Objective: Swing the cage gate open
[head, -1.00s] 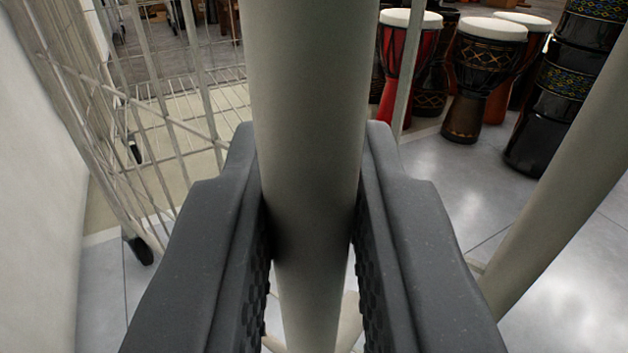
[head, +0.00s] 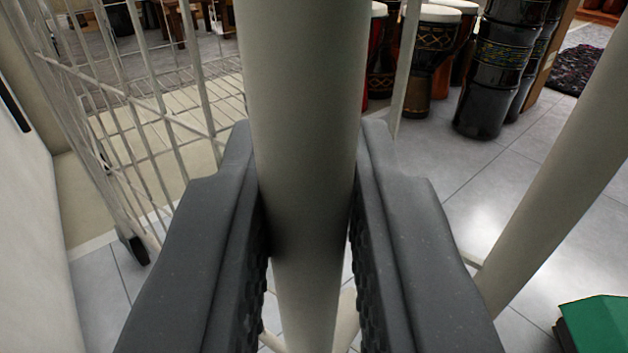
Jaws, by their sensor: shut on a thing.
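My gripper (head: 308,190) is shut on a thick pale upright bar (head: 305,90), with one dark finger on each side of it. The bar looks like part of the cage gate and runs from the top of the view down past the fingers. A slanting pale bar (head: 560,190) stands to the right, and a thinner upright (head: 405,70) shows behind. The wire cage (head: 150,120) with its mesh side and a black caster (head: 132,248) is at the left. The lower ends of the held bar's frame are partly hidden by my fingers.
Goblet drums (head: 432,60) and tall black drums (head: 500,70) stand at the back right. A green object (head: 597,322) is at the lower right edge. A dark rug (head: 583,68) lies at the far right. A white wall or panel (head: 30,230) closes the left.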

